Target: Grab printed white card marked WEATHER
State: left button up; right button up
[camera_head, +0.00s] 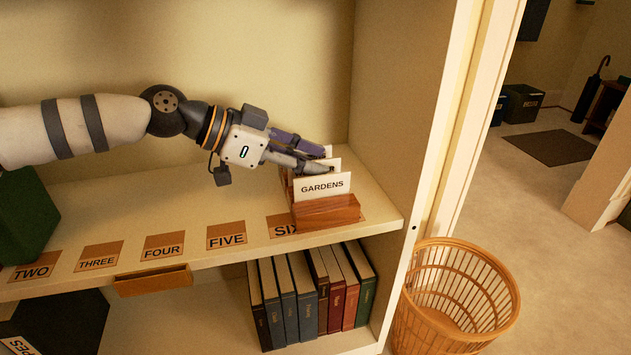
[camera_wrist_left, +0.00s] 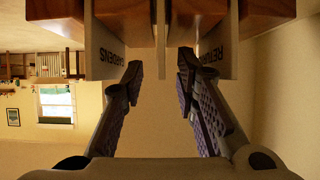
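No card with the word WEATHER can be read in either view. A white card marked GARDENS (camera_head: 315,188) stands upright at the front of a wooden card holder (camera_head: 330,212) on the shelf, with other card edges behind it. In the left wrist view, the GARDENS card (camera_wrist_left: 107,55) is at left, a card whose visible letters start with RE (camera_wrist_left: 213,55) is at right, and a thin card edge (camera_wrist_left: 161,40) stands between them, its face hidden. My left gripper (camera_head: 326,160) is open at the holder, its fingertips apart around that middle edge. My right gripper is not in view.
The shelf (camera_head: 140,205) has number labels along its front. A green box (camera_head: 25,215) stands at left, and an upright cabinet panel (camera_head: 405,100) closes the right side. Books (camera_head: 305,300) stand below. A wicker basket (camera_head: 455,300) is on the floor at right.

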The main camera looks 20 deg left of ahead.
pick_arm(q)
jog(key=shift+w+d+f, duration=0.3)
jog(key=shift+w+d, duration=0.1)
jog(key=shift+d, duration=0.1)
jog(key=shift+c, duration=0.6)
grip_shut()
jog(key=shift+r, duration=0.1)
